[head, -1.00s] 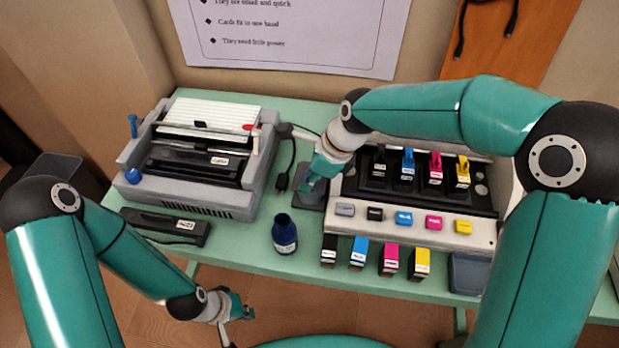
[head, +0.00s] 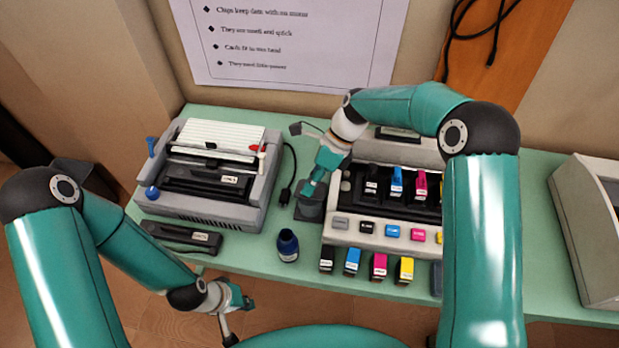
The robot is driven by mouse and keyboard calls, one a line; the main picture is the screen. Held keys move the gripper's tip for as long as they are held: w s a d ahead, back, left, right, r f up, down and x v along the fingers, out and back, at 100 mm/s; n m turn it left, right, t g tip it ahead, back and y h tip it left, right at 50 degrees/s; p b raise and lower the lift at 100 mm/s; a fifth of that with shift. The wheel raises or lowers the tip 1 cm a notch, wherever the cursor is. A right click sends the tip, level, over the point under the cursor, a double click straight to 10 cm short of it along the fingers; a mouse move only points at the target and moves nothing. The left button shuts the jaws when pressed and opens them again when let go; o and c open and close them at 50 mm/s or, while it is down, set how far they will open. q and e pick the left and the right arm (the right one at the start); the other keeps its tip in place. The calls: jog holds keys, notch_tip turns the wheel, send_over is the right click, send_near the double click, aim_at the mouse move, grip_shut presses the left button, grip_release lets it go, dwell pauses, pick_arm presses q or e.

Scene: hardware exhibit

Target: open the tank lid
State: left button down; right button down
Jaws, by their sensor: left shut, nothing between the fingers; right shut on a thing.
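The ink tank unit (head: 340,225) is a pale printer-like body with a dark bay. Black, blue, magenta and yellow upright pieces (head: 397,182) stand in the bay. Which part is the tank lid I cannot tell for sure. My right gripper (head: 308,190) points down at the unit's left side, over a dark grey square piece (head: 309,210). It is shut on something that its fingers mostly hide. My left gripper (head: 240,308) is shut and empty, low in front of the table and away from the unit.
A cable (head: 290,178) lies between. A pale box (head: 590,225) stands at right.

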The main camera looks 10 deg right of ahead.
jog(key=shift+w+d+r+g+p, duration=0.15)
jog(key=shift+w+r+g+p, duration=0.25)
jog(key=shift+g, duration=0.1)
pick_arm(q)
jog(key=shift+r, duration=0.9)
pick_arm(e)
jog(key=shift+w+d+g+y, duration=0.1)
jog(key=shift+w+g+y, duration=0.1)
jog(key=shift+g+y, duration=0.15)
